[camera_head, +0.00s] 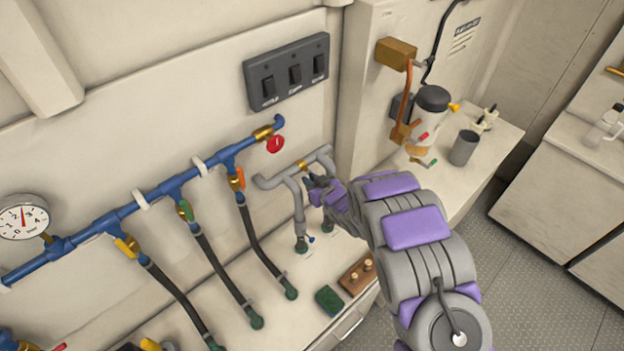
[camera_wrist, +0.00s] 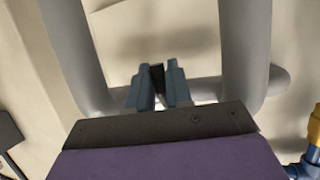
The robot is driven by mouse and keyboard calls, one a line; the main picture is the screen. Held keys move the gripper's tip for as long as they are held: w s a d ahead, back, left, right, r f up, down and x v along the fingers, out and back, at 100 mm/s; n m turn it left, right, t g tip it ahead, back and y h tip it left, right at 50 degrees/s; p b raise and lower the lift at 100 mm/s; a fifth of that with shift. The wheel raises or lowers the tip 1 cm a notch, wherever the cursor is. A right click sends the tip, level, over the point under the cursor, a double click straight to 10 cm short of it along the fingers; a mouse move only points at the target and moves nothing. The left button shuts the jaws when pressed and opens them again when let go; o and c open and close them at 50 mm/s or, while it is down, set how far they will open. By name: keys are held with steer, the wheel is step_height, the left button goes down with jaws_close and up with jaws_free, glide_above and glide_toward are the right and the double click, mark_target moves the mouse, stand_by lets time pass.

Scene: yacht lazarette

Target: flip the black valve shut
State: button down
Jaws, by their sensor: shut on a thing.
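In the wrist view, the two grey-blue fingers of my gripper (camera_wrist: 160,92) are closed on a thin black piece, which looks like the black valve's handle (camera_wrist: 157,76). Grey pipe legs rise on both sides of it, with a grey cross pipe behind. In the head view, my gripper (camera_head: 314,186) is at the grey pipe loop (camera_head: 296,196) on the wall, right of the blue manifold. There the fingers hide the black valve, and its angle cannot be told.
A blue pipe (camera_head: 132,205) carries red, orange, green and yellow handles (camera_head: 275,144) to the left. A switch panel (camera_head: 288,72) is above. A green block (camera_head: 329,299) and a brown block (camera_head: 357,274) lie on the ledge below. A grey cup (camera_head: 464,148) stands on the right counter.

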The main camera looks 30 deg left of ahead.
steer(key=shift+r, duration=0.1)
steer(key=c, duration=1.1)
jaws_free()
steer(key=shift+a, duration=0.15)
steer(key=b+v, duration=0.1)
steer(key=v, duration=1.6)
